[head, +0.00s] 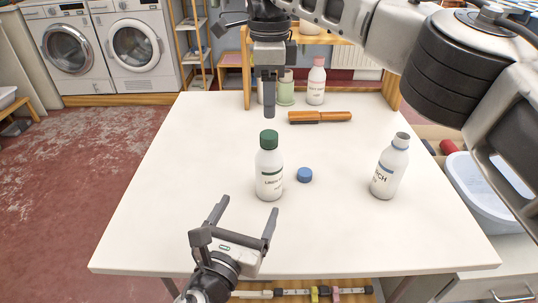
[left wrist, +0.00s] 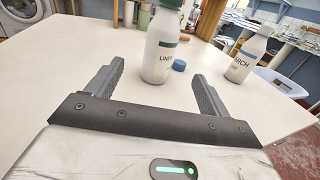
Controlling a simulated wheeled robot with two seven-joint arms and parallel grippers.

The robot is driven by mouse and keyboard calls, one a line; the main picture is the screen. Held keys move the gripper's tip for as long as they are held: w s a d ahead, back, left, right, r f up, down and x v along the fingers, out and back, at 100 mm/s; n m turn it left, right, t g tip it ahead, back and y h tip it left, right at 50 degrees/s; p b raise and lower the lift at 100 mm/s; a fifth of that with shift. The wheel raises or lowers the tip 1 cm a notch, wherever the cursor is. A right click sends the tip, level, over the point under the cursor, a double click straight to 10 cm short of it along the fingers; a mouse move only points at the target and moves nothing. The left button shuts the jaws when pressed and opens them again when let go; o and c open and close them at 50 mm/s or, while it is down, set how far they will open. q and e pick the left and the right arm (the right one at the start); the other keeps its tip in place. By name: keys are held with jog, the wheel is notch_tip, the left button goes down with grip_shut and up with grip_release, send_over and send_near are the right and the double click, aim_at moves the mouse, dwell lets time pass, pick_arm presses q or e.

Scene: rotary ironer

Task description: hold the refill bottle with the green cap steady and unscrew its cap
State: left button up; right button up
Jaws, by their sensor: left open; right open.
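The refill bottle (head: 269,176) is white with a dark green cap (head: 269,139) and stands upright on the white table. It also shows in the left wrist view (left wrist: 159,62), just beyond the fingertips, its top cut off by the frame. My left gripper (head: 247,208) is open and empty in front of the bottle, its two fingers pointing towards it and apart from it. My right gripper (head: 270,105) hangs pointing down above and behind the green cap. It is seen edge-on, open, with nothing visible in it.
A loose blue cap (head: 305,175) lies right of the bottle. A second white bottle, uncapped (head: 390,168), stands further right. An orange-brown tool (head: 320,117) lies behind, before a wooden shelf with a pink-capped bottle (head: 316,82). The table's left side is clear.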

aim_at(271, 161)
pick_arm(q)
jog(key=shift+w+d+r, duration=0.15)
jog(key=shift+w, duration=0.15)
pick_arm(e)
jog(key=shift+r, duration=0.25)
pick_arm(q)
jog(key=shift+w+d+r, duration=0.1)
jog(key=shift+w+d, duration=0.05)
jog(key=shift+w, duration=0.15)
pick_arm(e)
jog(key=shift+s+r, duration=0.1)
jog(key=shift+s, duration=0.15)
pick_arm(q)
jog(key=x, duration=1.4)
pick_arm(e)
jog(key=shift+s, duration=0.15)
